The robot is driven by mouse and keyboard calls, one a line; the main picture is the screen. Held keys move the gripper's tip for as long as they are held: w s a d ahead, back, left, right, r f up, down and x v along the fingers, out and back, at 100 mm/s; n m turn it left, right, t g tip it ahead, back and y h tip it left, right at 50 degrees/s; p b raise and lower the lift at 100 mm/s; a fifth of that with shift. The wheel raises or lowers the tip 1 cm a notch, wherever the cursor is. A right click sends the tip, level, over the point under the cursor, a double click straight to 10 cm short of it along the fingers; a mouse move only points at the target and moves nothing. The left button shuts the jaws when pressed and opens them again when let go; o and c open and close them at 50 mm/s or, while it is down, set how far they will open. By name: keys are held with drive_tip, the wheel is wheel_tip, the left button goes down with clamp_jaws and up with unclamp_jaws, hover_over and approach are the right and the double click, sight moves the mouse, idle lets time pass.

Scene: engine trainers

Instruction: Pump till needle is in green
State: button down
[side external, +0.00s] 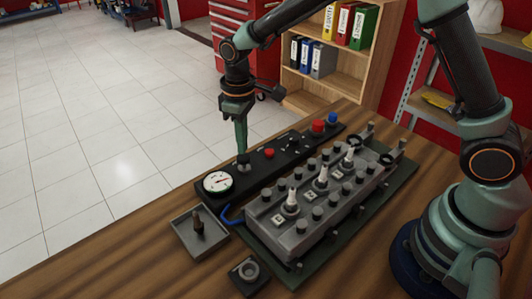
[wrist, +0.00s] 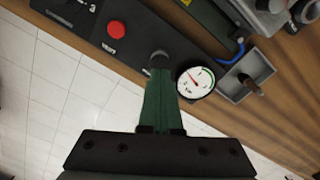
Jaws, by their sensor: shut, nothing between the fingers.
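A round white gauge (side external: 218,182) with a red needle sits at the near end of a black control panel. In the wrist view the gauge (wrist: 195,82) shows a green arc along its right side, and the needle points up and left, off that arc. A dark round knob (side external: 243,159), which looks like the pump button, stands on the panel beside the gauge. It also shows in the wrist view (wrist: 159,59). My gripper (side external: 242,150) points down with its green fingers shut and empty. The fingertips are at or just above the knob; I cannot tell whether they touch.
A red button (side external: 269,153) sits farther along the panel, with a larger red button (side external: 318,126) and a blue one (side external: 332,117) at its far end. A grey engine block (side external: 300,230) lies alongside. A grey tray (side external: 183,240) holds a small upright part.

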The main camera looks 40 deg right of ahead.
sight(243, 157)
drive_tip(key=shift+f, duration=0.15)
drive_tip(key=shift+f, duration=1.45)
drive_tip(key=shift+r, duration=1.6)
drive_tip(key=shift+f, duration=0.15)
drive_tip(key=shift+f, duration=1.45)
drive_tip(key=shift+r, duration=1.6)
